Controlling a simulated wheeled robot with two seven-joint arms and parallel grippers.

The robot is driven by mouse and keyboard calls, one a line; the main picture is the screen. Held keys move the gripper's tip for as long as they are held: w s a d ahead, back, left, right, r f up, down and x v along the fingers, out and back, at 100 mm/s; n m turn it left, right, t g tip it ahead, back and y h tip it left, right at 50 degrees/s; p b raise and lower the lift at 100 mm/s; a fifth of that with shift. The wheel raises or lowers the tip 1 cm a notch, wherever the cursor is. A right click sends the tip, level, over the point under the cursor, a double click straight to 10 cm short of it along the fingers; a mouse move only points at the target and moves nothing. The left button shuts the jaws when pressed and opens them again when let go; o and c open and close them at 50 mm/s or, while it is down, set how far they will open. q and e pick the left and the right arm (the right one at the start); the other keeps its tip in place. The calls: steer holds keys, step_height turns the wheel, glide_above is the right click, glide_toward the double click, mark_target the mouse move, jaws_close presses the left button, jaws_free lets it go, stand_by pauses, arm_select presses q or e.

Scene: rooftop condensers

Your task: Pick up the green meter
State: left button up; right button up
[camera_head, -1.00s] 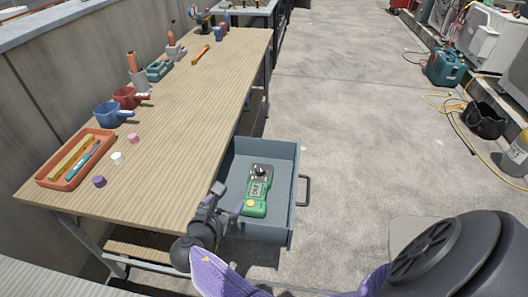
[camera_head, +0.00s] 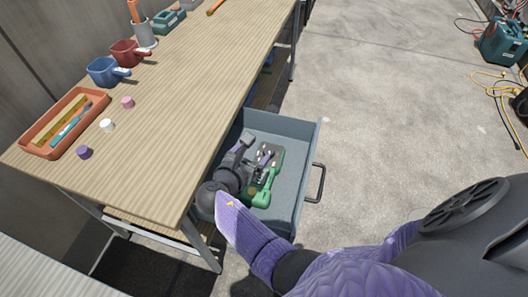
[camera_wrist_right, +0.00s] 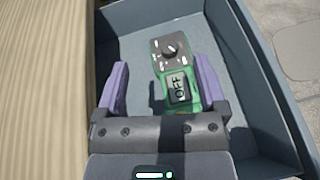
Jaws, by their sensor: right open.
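The green meter (camera_head: 262,193) lies in the open blue-grey drawer (camera_head: 285,212) under the wooden table. In the head view my right gripper (camera_head: 262,160) is over the drawer and covers part of the meter. In the right wrist view the meter (camera_wrist_right: 172,62) shows its dial and a screen reading OFF. The purple fingers of my right gripper (camera_wrist_right: 162,88) are apart, one on each side of the meter; its lower end is hidden behind the gripper body. I cannot tell whether the fingers touch it. My left gripper is not in view.
The table edge (camera_head: 215,150) runs close along the drawer's left side. An orange tray (camera_head: 30,143), a blue cup (camera_head: 104,72), a red cup (camera_head: 128,52) and small caps are on the table.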

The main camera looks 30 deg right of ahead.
steer(key=b, duration=0.5)
glide_above(254, 184)
steer(key=shift+g, duration=0.3)
step_height(254, 184, down, 8)
steer(key=shift+a+r, duration=0.1)
steer(key=shift+f+b, duration=0.25)
steer(key=shift+b, duration=0.1)
steer(key=b+x, duration=0.1)
steer(key=x, duration=0.2)
steer(key=b+x, duration=0.2)
steer(key=x, duration=0.1)
steer(key=b+x, duration=0.2)
steer(key=x, duration=0.1)
steer(key=shift+w+r, duration=0.2)
steer(key=shift+w, duration=0.05)
steer(key=shift+w+d, duration=0.1)
steer(key=shift+d, duration=0.3)
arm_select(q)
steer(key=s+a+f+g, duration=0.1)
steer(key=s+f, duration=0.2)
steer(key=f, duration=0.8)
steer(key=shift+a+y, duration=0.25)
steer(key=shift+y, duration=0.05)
arm_select(e)
steer(key=shift+r, duration=0.2)
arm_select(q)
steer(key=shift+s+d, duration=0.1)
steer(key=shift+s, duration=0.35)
arm_select(e)
jaws_close()
